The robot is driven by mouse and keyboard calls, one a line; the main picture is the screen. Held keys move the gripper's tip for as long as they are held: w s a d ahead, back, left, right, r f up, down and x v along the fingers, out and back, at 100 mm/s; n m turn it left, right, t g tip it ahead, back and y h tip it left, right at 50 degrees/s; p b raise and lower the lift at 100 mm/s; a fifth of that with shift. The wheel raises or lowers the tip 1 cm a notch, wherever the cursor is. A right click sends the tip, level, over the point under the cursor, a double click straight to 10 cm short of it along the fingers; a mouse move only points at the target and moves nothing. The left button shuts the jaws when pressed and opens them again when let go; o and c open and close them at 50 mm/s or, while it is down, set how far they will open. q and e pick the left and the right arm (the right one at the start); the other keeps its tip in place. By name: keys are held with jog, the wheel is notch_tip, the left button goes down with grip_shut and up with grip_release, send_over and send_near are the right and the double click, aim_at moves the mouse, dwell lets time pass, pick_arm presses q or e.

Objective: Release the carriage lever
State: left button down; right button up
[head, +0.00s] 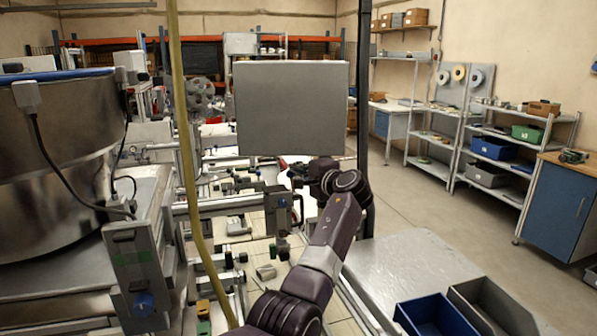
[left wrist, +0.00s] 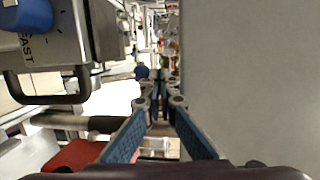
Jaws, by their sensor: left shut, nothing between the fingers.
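A red part (left wrist: 75,156) lies at the lower left. I cannot tell for sure which part is the carriage lever. My right gripper is not in view.
The grey panel (head: 290,108) stands close on the gripper's right side in the wrist view. A hose (head: 185,130) and a large metal drum (head: 50,160) are at the left. A blue bin (head: 435,315) sits at the lower right. Floor is free toward the shelves (head: 490,150).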

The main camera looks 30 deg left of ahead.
pick_arm(q)
jog(key=shift+w+a+f, duration=0.15)
jog(key=shift+w+a, duration=0.25)
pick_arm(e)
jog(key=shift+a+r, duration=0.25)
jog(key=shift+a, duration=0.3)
